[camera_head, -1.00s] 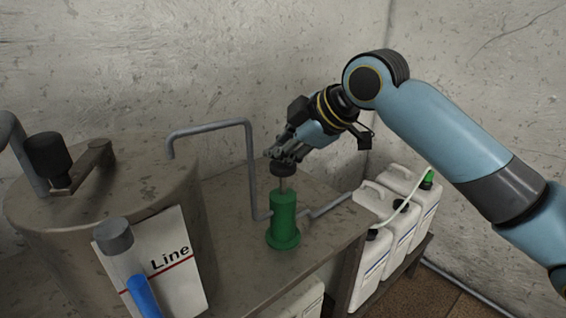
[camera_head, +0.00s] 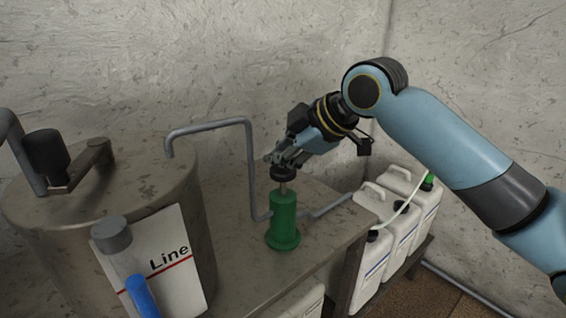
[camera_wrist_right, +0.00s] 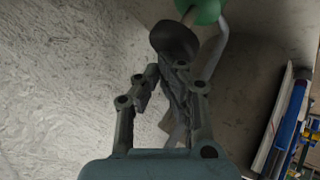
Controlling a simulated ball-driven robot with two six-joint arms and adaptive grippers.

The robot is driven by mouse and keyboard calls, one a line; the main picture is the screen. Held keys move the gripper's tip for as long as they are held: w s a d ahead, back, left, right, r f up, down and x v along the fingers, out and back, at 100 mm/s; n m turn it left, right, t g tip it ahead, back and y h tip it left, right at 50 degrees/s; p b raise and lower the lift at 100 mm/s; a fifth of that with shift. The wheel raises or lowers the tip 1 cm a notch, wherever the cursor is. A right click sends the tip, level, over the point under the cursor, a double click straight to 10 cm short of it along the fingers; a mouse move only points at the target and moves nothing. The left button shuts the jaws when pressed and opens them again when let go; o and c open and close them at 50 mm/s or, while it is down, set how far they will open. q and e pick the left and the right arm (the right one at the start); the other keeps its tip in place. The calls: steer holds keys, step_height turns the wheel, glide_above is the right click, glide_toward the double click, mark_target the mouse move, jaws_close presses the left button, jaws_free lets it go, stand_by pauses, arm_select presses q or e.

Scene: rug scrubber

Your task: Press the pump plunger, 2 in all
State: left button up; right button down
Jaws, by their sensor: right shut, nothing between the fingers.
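The pump (camera_head: 284,222) is a green upright cylinder with a flared base, standing on the bench. A short thin rod shows above its body, topped by the dark round plunger knob (camera_head: 283,174). My right gripper (camera_head: 279,160) is shut and empty, tilted down from the upper right, with its fingertips at the top of the knob. They look to be touching it, though a tiny gap cannot be ruled out. In the right wrist view the knob (camera_wrist_right: 174,40) lies just past the fingertips (camera_wrist_right: 176,68), with the green body (camera_wrist_right: 203,10) beyond. My left gripper is out of view.
A large metal tank (camera_head: 130,185) with a crank handle (camera_head: 48,158) and a "Line" label (camera_head: 170,265) stands left of the pump. A bent grey pipe (camera_head: 250,165) rises close behind the pump. Several white canisters (camera_head: 400,220) stand at the right.

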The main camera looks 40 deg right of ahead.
mark_target(281, 170)
steer(key=shift+f+b, duration=0.5)
steer(key=shift+f, duration=0.65)
stand_by(0.6)
steer(key=shift+r, duration=0.1)
steer(key=shift+r+p, duration=2.3)
steer(key=shift+p, duration=0.15)
step_height(281, 170, up, 5)
steer(key=p, duration=0.5)
